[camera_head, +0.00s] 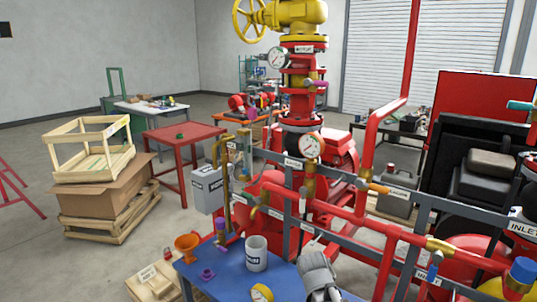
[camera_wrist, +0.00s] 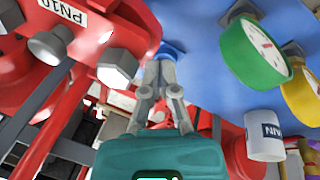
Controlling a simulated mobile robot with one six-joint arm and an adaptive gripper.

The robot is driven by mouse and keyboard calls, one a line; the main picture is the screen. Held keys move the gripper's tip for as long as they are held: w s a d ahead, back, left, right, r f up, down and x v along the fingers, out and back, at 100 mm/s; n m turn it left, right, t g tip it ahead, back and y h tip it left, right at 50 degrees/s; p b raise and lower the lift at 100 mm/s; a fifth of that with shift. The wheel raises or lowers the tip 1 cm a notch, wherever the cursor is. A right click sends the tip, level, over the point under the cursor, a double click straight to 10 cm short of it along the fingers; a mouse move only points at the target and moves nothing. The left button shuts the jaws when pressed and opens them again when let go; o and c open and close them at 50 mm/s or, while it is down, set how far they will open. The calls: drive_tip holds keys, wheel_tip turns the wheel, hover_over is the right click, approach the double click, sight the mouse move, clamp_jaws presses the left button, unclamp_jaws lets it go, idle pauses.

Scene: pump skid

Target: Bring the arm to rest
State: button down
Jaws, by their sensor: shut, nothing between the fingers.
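My gripper (camera_wrist: 162,60) shows in the wrist view with its two grey fingers closed together and nothing between them. Its teal body fills the bottom middle of that view. The fingertips overlap a small blue part in the picture; I cannot tell whether they touch it. A red flange with large bolts (camera_wrist: 118,65) is close on the left. In the head view a grey part of my arm (camera_head: 318,272) shows at the bottom, over the right part of the blue table (camera_head: 225,281); the fingertips cannot be made out there.
A green-rimmed gauge (camera_wrist: 253,55) shows in the wrist view. Red pipes and grey rails (camera_head: 345,212) crowd the right.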

drive_tip(key=s+y, duration=0.1)
drive_tip(key=s+n+y, duration=0.1)
drive_tip(key=s, duration=0.2)
drive_tip(key=shift+s+d+f+n+g+y, duration=0.3)
drive_tip(key=shift+s+d+n+g+y, duration=0.1)
